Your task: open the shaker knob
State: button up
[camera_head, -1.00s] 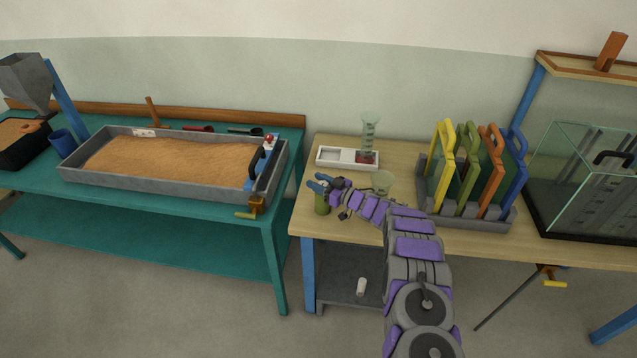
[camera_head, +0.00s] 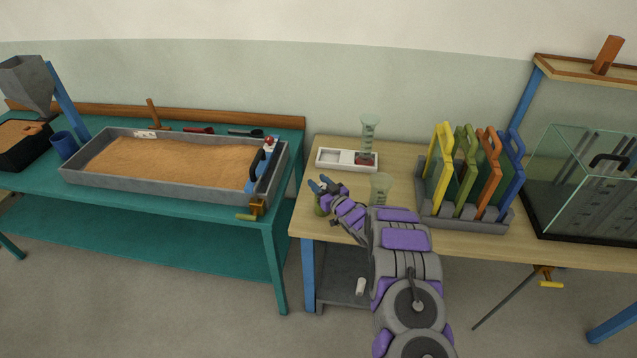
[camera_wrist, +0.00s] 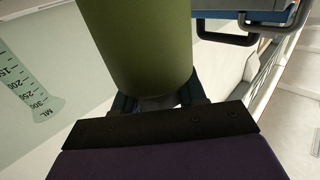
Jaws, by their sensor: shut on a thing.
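A plain olive-green cylinder (camera_head: 319,211), which may be the shaker, is at the left front corner of the wooden bench in the head view. It is mostly hidden by my gripper (camera_head: 320,185). In the wrist view the green cylinder (camera_wrist: 140,40) fills the top middle, and its near end lies between my blue fingers (camera_wrist: 158,103). A small grey part (camera_wrist: 160,102) shows at that end, between the fingers. My gripper is shut there; I cannot tell whether it grips the grey part or the cylinder's body. No separate knob is clearly visible.
A clear beaker (camera_head: 381,187) stands close to the right of my gripper. A white tray (camera_head: 333,158) and a graduated cylinder (camera_head: 369,135) are behind it. A rack of coloured-handled plates (camera_head: 467,217) stands further right. The sand tray (camera_head: 115,188) is on the teal bench.

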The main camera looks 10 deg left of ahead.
jog(key=m+t+h, duration=0.1)
jog(key=m+h, duration=0.1)
jog(key=h, duration=0.1)
jog(key=m+t+h, duration=0.2)
jog(key=h, duration=0.1)
jog(key=shift+f+m+t, duration=0.1)
jog(key=shift+m+t, duration=0.2)
jog(key=m+h, duration=0.1)
jog(key=h, duration=0.1)
jog(key=m+h, duration=0.1)
jog(key=h, duration=0.1)
jog(key=shift+w+d+m+t+p, duration=0.15)
jog(key=shift+d+m+t+p, duration=0.15)
jog(key=shift+t, duration=0.1)
jog(key=h, duration=0.1)
jog(key=m+h, duration=0.2)
jog(key=h, duration=0.1)
jog(key=shift+d, duration=0.25)
jog(key=shift+d+m+g+h+b, duration=0.2)
jog(key=shift+m+h+b, duration=0.15)
jog(key=shift+m+h, duration=0.4)
jog(key=shift+d+m+g+h+b, duration=0.15)
jog(key=shift+m+h+b, duration=0.3)
jog(key=shift+h, duration=0.5)
jog(key=shift+m+g+h, duration=0.25)
jog(key=shift+m+h, duration=0.15)
jog(key=shift+d, duration=0.1)
jog(key=o, duration=1)
